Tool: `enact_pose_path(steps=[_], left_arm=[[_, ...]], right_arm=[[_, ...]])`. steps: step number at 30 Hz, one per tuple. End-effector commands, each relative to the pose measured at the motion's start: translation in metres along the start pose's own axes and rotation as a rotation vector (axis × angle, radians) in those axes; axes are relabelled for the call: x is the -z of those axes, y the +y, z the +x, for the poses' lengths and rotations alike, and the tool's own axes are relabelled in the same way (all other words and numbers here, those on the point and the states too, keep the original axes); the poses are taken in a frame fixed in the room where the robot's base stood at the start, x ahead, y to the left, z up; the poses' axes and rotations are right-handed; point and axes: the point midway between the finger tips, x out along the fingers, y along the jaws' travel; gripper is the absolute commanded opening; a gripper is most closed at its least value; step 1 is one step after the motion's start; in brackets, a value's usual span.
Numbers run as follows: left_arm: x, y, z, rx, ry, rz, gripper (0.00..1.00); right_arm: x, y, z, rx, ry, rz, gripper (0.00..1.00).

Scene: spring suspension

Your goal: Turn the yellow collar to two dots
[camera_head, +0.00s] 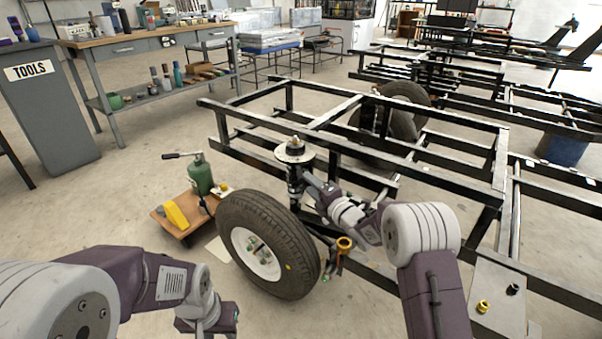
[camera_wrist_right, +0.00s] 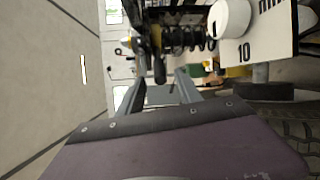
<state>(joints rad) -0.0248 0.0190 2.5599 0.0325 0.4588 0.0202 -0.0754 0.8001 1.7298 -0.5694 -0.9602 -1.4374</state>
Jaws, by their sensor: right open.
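The suspension strut (camera_head: 294,175) stands upright under a round top plate (camera_head: 295,151) on the black frame. My right gripper (camera_head: 318,188) is beside the strut, on its right. In the right wrist view its two fingers (camera_wrist_right: 158,90) are apart with a gap between them. Beyond them lies the dark coil spring (camera_wrist_right: 188,38), with a small yellow part (camera_wrist_right: 127,42) left of it. I cannot tell whether this part is the collar, and no dots on it are readable. My left gripper (camera_head: 207,322) is low at the bottom, far from the strut; its fingers are unclear.
A green bottle jack (camera_head: 200,177) and yellow wedge (camera_head: 177,216) are on a wooden board. A pale sheet (camera_head: 500,285) holds a yellow ring (camera_head: 483,306). Black frame rails surround the strut.

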Motion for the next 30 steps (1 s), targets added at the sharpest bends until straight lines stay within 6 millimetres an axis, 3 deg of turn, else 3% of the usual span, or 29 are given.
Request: enact_pose_path(steps=[1, 3, 5, 12, 22, 27, 30], left_arm=[[0.003, 0.001, -0.025, 0.000, 0.000, 0.000, 0.36], [0.004, 0.001, -0.040, 0.000, 0.000, 0.000, 0.36], [0.003, 0.001, -0.024, 0.000, 0.002, 0.000, 0.36], [0.001, 0.000, -0.008, 0.000, -0.001, 0.000, 0.36], [0.001, 0.000, -0.008, 0.000, 0.000, 0.000, 0.36], [0.001, 0.000, -0.008, 0.000, 0.000, 0.000, 0.36], [0.001, 0.000, -0.008, 0.000, 0.000, 0.000, 0.36]], right_arm=[[-0.002, 0.013, 0.007, 0.002, 0.002, 0.001, 0.41], [-0.002, 0.012, 0.018, 0.002, 0.001, 0.001, 0.41], [0.001, -0.002, 0.031, -0.003, 0.001, -0.002, 0.41], [0.001, -0.002, 0.061, -0.001, 0.001, -0.001, 0.41], [0.000, 0.001, 0.065, 0.000, -0.001, 0.000, 0.41], [0.000, 0.001, 0.065, 0.000, -0.001, 0.000, 0.00], [0.000, 0.001, 0.065, 0.000, -0.001, 0.000, 0.00]])
